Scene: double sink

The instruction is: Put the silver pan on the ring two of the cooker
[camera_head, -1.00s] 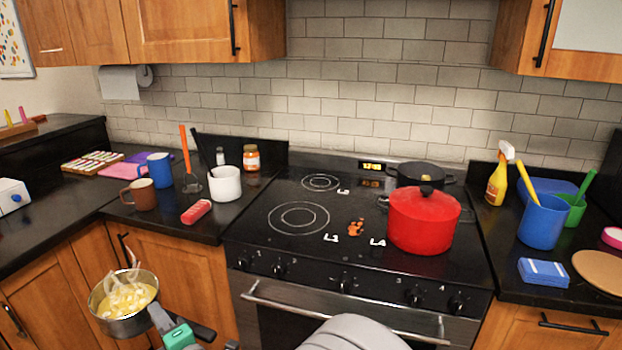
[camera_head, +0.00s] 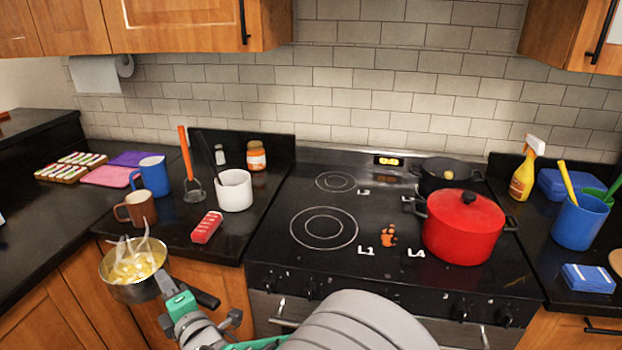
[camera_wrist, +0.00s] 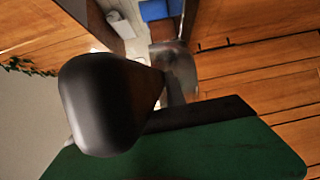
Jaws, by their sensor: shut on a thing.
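The silver pan (camera_head: 128,291), with yellow and pale food in it and wisps of steam, is held in front of the left counter's edge. My gripper (camera_head: 190,299) is shut on its dark handle, to the right of the pan bowl. In the wrist view, the dark handle (camera_wrist: 105,105) looms large and blurred, with a grey metal part beyond it. The cooker (camera_head: 290,270) has two bare rings: front left (camera_head: 324,228), beside the label L1, and back left (camera_head: 335,181). The back labels are too small to read surely.
A red lidded pot (camera_head: 464,235) stands on the cooker's front right, a black pan (camera_head: 447,178) behind it. A small orange-brown item (camera_head: 388,236) lies near L1. A brown mug (camera_head: 137,208), red block (camera_head: 206,228) and white pot (camera_head: 235,191) stand on the left counter.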

